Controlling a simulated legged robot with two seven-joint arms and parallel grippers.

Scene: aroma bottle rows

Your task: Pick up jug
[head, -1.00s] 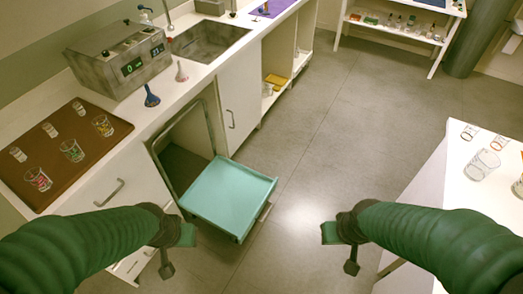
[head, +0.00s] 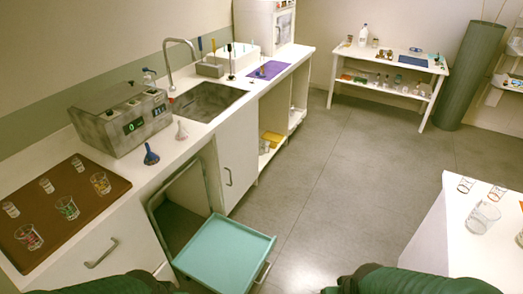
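A clear glass vessel (head: 483,217), the largest on the white table at the right, looks like a jug or beaker; I cannot make out a handle or spout. It stands upright, with two smaller glasses behind it. Only the green sleeves of my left arm (head: 125,283) and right arm (head: 425,280) show along the bottom edge. The fingers of both grippers are below the picture. Neither arm is near the glass vessel.
The white right table (head: 430,235) has a near corner edge. An open teal drawer (head: 225,254) juts out from the left counter. A brown tray (head: 75,222) holds several small glasses. The grey floor (head: 340,180) between is clear. A shelf table (head: 390,62) stands at the back.

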